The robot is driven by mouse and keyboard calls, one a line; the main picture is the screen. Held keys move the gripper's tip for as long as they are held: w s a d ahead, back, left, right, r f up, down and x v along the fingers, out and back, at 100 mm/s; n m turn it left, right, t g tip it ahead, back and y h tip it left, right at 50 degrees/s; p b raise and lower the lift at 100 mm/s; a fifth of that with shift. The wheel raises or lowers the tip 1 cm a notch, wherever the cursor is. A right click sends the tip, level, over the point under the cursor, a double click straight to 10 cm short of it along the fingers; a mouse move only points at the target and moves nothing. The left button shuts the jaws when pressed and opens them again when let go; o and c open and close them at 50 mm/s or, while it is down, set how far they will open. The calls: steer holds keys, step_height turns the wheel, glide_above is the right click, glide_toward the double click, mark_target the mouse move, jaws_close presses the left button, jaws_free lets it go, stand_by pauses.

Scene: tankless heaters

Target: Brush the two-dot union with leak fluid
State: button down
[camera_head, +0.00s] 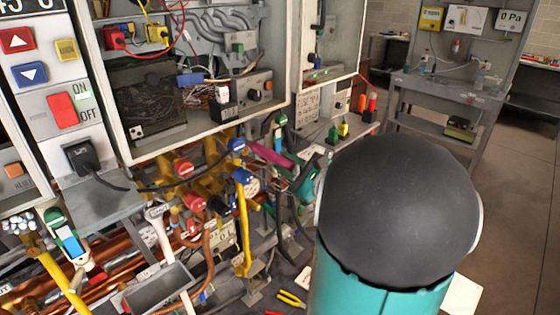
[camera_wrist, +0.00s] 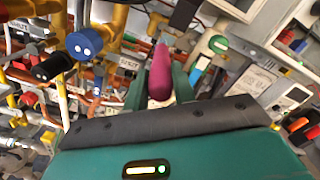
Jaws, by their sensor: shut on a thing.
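My gripper (camera_wrist: 160,92) is shut on a magenta brush-like tool (camera_wrist: 161,70), which sticks out forward between the teal fingers. The magenta tool also shows in the head view (camera_head: 270,154), near the pipework under the open heater cabinet. A blue round fitting (camera_wrist: 84,43) with small marks is left of the tool in the wrist view, apart from it. In the head view a blue fitting with pale marks (camera_head: 246,181) is on the yellow pipes; I cannot count the dots. The tool's bristle end and the leak fluid cannot be made out.
Red-capped valves (camera_head: 183,167), yellow pipes (camera_head: 243,225) and copper pipes crowd below the cabinet (camera_head: 140,155). Yellow-handled pliers (camera_head: 291,299) lie low. A grey bench (camera_head: 420,88) with small bottles stands at back right. Floor (camera_head: 515,190) is clear at right.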

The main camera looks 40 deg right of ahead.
steer(key=shift+s, duration=0.7)
steer(key=shift+s+d, duration=0.1)
steer(key=shift+s, duration=1.4)
